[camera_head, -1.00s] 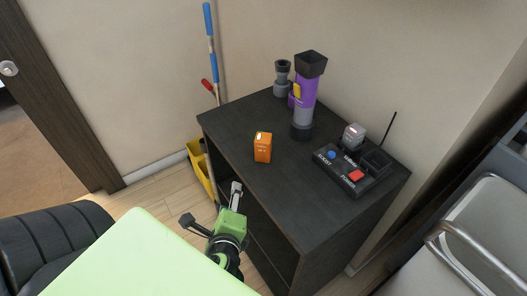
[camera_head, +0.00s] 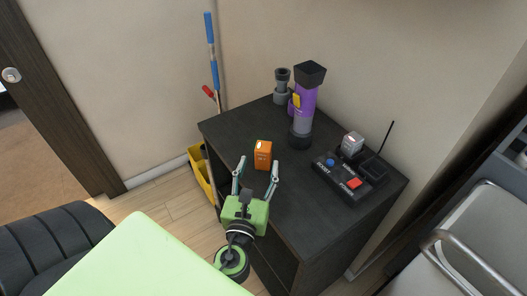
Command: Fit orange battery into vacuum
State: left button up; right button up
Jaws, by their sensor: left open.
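The orange battery (camera_head: 263,154) stands upright on the dark cabinet top near its left front edge. The purple and grey vacuum (camera_head: 305,105) stands upright behind and to the right of it, with a dark nozzle on top and a yellow part on its side. My left gripper (camera_head: 257,168) is open, with its two fingers pointing at the battery. The fingertips are close to the battery's near side, one to the left and one to the right. I cannot tell whether they touch it. My right gripper is not in view.
A black control box (camera_head: 343,177) with blue and red buttons, a grey block (camera_head: 352,143) and a thin antenna is on the right of the cabinet top (camera_head: 303,213). A yellow bucket (camera_head: 201,175) is left of the cabinet.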

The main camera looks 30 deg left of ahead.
aim_at(262, 154)
pick_arm(q)
jog(key=shift+x, duration=0.9)
jog(key=x, duration=0.1)
jog(key=p+x, duration=0.1)
jog(key=x, duration=0.1)
jog(key=p+x, duration=0.1)
jog(key=x, duration=0.1)
jog(key=shift+r, duration=0.3)
jog(key=shift+w+a+f, duration=0.1)
jog(key=shift+w, duration=0.1)
jog(key=shift+s, duration=0.1)
jog(key=shift+c, duration=0.7)
jog(key=c, duration=1.2)
